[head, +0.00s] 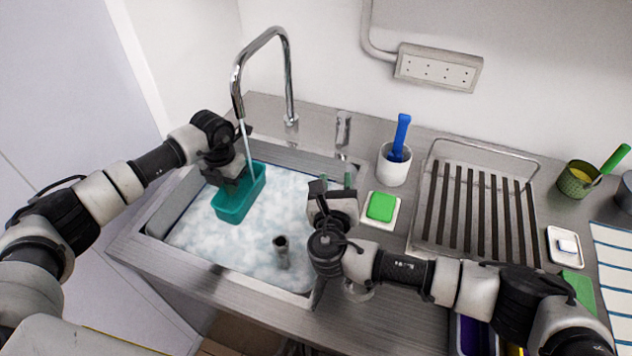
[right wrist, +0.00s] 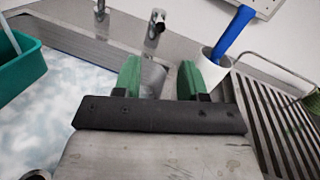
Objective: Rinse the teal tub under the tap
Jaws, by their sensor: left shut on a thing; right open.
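The teal tub (head: 238,208) is held in the sink, over the pale foamy water, below the tap (head: 284,62). A thin stream runs from the spout down to the tub. My left gripper (head: 236,182) is shut on the tub at its left rim; the fingertips are partly hidden. The tub's edge also shows at the left of the right wrist view (right wrist: 18,72). My right gripper (right wrist: 160,78) is open and empty, with green fingers apart, near the sink's right edge beside the tap lever (head: 343,128).
A green sponge (head: 381,206) lies on a white dish right of the sink. Behind it stands a white cup (head: 393,168) with a blue-handled tool. A slatted drying rack (head: 470,215) is farther right. A grey standpipe (head: 282,252) rises from the sink water.

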